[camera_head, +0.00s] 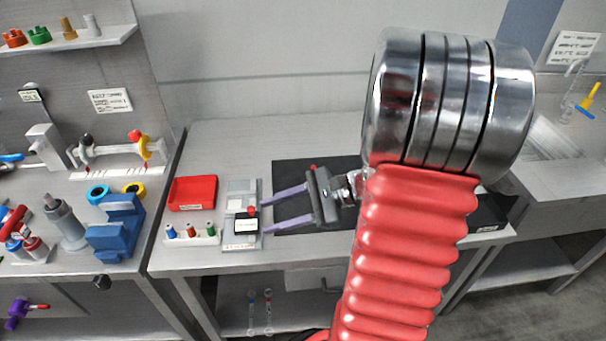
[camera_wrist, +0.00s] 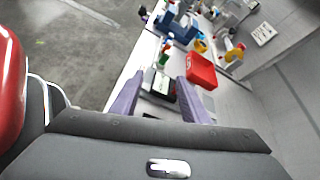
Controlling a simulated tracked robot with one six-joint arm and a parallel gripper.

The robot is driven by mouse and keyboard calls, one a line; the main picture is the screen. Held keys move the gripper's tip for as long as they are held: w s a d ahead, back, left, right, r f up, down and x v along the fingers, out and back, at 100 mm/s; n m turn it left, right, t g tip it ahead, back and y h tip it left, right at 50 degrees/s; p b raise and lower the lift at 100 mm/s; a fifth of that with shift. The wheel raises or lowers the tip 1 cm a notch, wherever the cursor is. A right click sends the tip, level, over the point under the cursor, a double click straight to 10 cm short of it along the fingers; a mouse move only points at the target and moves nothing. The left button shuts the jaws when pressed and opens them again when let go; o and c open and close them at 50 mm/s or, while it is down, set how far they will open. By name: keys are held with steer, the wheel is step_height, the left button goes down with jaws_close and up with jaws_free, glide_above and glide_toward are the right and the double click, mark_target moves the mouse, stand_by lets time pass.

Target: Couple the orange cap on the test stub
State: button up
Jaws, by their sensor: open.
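A small white rack (camera_head: 193,238) on the middle bench holds a blue, an orange-brown and a green small piece. The orange-brown piece (camera_head: 191,230) in the middle looks like the orange cap. A larger orange-red fitting (camera_head: 14,39) stands on the upper left shelf. I cannot tell for sure which part is the test stub. A grey plate fixture (camera_head: 240,214) with a black box and a red knob is just beyond my fingertips. My gripper (camera_head: 266,214) is open and empty, its purple fingers pointing left towards this fixture. The wrist view shows my gripper (camera_wrist: 158,82) with nothing between the fingers.
A red tray (camera_head: 192,193) lies behind the rack; it also shows in the wrist view (camera_wrist: 201,70). A black mat (camera_head: 300,177) lies under my gripper. A blue vise (camera_head: 118,227) and a grey cylinder (camera_head: 65,222) stand on the left bench. The bench behind the mat is clear.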

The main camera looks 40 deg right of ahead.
steer(key=d+m+t, duration=0.2)
steer(key=d, duration=0.2)
steer(key=d+f+m+t+h, duration=0.1)
steer(key=d+m+t, duration=0.1)
steer(key=d+m, duration=0.1)
steer(key=d+f+m+t+h, duration=0.1)
steer(key=d+m+t, duration=0.1)
steer(key=d, duration=0.3)
steer(key=shift+s, duration=0.1)
steer(key=s+d+m+t+h, duration=0.1)
steer(key=d+m, duration=0.1)
steer(key=d, duration=0.1)
steer(key=s+d+f+m+t+h, duration=0.1)
steer(key=d+m+h, duration=0.1)
steer(key=d, duration=0.1)
steer(key=s+d+f+m+t+h, duration=0.1)
steer(key=d, duration=0.2)
steer(key=shift+d+f+m+h, duration=0.1)
steer(key=shift+f+m+h, duration=0.1)
steer(key=shift+m+h, duration=0.2)
steer(key=shift+w+a, duration=0.3)
steer(key=shift+w, duration=1.1)
steer(key=shift+w+a, duration=0.25)
steer(key=shift+w, duration=1.15)
steer(key=shift+w+a, duration=0.3)
steer(key=shift+w, duration=1.1)
